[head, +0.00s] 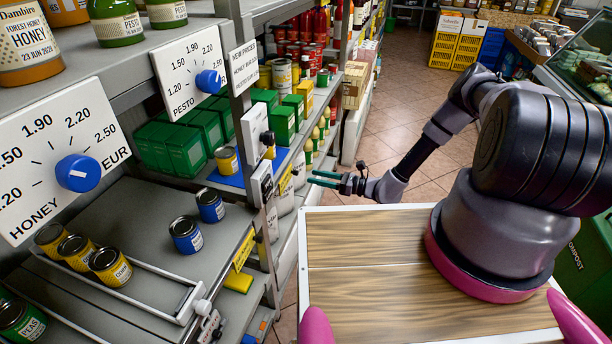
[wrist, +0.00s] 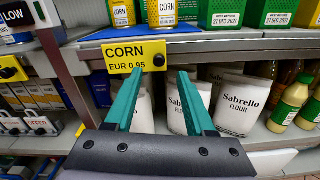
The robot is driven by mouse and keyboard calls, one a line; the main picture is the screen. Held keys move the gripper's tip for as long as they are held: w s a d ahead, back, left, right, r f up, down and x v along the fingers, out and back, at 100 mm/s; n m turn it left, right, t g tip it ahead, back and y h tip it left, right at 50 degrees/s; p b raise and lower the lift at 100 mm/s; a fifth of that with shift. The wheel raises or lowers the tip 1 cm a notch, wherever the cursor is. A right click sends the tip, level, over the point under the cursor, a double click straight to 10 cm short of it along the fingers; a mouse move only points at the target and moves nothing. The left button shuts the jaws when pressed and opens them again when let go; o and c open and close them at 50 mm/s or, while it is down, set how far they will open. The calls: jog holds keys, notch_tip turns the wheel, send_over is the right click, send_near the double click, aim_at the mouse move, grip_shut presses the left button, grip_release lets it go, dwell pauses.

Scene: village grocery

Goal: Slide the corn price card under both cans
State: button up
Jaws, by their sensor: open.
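The yellow corn price card (wrist: 134,56), reading CORN EUR 0.95, is upright at the shelf's front edge in the wrist view, with a black knob at its right end. In the head view a small yellow card (head: 285,179) shows at that edge. Two yellow cans (wrist: 121,12) (wrist: 166,12) stand above it, their tops cut off; the head view shows a yellow can (head: 227,161) on a blue mat. My gripper (wrist: 158,72) is open and empty, pointing at the shelf edge. Its left finger overlaps the card's lower part; contact cannot be told. It also shows in the head view (head: 326,179).
Green boxes (head: 184,148) stand beside and behind the cans. White flour bags (wrist: 236,105) and bottles fill the shelf below. Nearer, yellow cans (head: 110,266) sit by a white rail and two blue cans (head: 186,234) stand apart. The aisle floor (head: 400,110) is clear.

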jog(key=shift+v, duration=2.55)
jog(key=s+d+r+n+g+h, duration=0.1)
jog(key=d+r+n+g+h, duration=0.3)
jog(key=r, duration=0.8)
jog(key=r+n+g+h, duration=0.1)
jog(key=r+n, duration=0.5)
jog(key=r, duration=0.5)
jog(key=s+d+r+n+g+h, duration=0.1)
jog(key=d+r+n+g+h, duration=0.2)
jog(key=r, duration=0.9)
jog(key=s+d+r+n+t+h, duration=0.3)
jog(key=s+r+t, duration=0.1)
jog(key=s+r, duration=0.5)
jog(key=s+d+r+n+t+h, duration=0.3)
jog(key=s+r, duration=0.7)
jog(key=r, duration=0.4)
jog(key=shift+s+n+t+h, duration=0.3)
jog(key=shift+t+h, duration=0.2)
jog(key=shift+t, duration=0.5)
